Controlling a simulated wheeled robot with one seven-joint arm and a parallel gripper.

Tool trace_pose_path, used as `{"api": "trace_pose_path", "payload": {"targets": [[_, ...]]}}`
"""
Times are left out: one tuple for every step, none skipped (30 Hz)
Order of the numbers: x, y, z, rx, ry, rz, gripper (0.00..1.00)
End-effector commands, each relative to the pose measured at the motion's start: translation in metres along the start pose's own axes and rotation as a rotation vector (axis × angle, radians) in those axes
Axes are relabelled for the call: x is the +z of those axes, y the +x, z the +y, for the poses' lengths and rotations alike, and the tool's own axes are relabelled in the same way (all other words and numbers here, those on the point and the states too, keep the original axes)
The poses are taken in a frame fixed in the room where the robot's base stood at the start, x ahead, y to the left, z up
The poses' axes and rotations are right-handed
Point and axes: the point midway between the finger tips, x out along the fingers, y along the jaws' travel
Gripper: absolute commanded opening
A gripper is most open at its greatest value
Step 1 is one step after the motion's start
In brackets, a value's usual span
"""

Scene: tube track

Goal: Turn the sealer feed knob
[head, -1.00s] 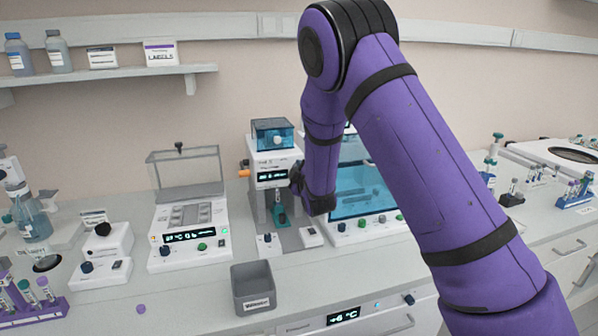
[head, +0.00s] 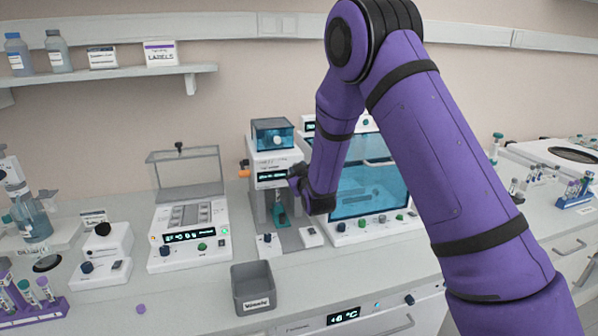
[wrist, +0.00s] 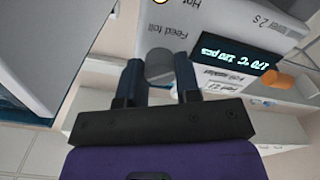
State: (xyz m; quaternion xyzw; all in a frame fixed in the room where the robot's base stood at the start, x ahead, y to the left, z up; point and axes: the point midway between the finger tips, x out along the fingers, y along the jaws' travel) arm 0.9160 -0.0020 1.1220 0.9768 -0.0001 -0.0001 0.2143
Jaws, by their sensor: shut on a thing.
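The sealer (head: 285,160) is a white machine with a blue clear top, in the middle of the counter in the head view. My gripper (head: 298,182) is at its right side. In the wrist view, the grey round feed knob (wrist: 160,66) sits on the sealer's face beside the printed words "Feed foil". My gripper (wrist: 159,72) has one dark finger on each side of the knob and is shut on it. In the head view the knob is hidden behind my gripper and wrist.
A lit display (wrist: 235,55) and an orange part (wrist: 268,80) are near the knob. A blue-windowed cabinet (head: 368,190) stands close to the right of my forearm. A clear-lidded heater (head: 188,215) is to the left. A grey bin (head: 253,289) is in front.

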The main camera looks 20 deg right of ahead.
Motion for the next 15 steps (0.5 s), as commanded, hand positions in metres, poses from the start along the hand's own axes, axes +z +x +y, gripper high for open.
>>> {"api": "trace_pose_path", "payload": {"targets": [[0.0006, 0.0000, 0.0008, 0.001, 0.046, -0.001, 0.07], [0.0005, 0.0000, 0.0006, 0.001, 0.074, -0.001, 0.07], [0.0006, 0.0000, 0.0008, 0.001, 0.111, -0.001, 0.07], [0.0007, 0.0000, 0.0009, 0.001, 0.140, -0.001, 0.07], [0.0007, 0.0000, 0.0008, 0.001, 0.169, -0.001, 0.07], [0.0007, 0.0000, 0.0007, 0.001, 0.207, -0.001, 0.07], [0.0007, 0.0000, 0.0007, 0.001, 0.235, -0.001, 0.07], [0.0007, -0.0001, 0.0006, 0.001, 0.262, -0.001, 0.07], [0.0008, 0.0000, 0.0008, 0.001, 0.298, -0.001, 0.07], [0.0008, 0.0000, 0.0009, 0.001, 0.325, -0.001, 0.07], [0.0007, -0.0001, 0.0007, 0.001, 0.351, -0.001, 0.07], [0.0006, -0.0001, 0.0004, 0.001, 0.385, -0.001, 0.07], [0.0007, -0.0001, 0.0007, 0.001, 0.408, -0.001, 0.07], [0.0008, -0.0001, 0.0010, 0.001, 0.432, -0.001, 0.07], [0.0007, -0.0001, 0.0007, 0.001, 0.462, -0.001, 0.07]]}}
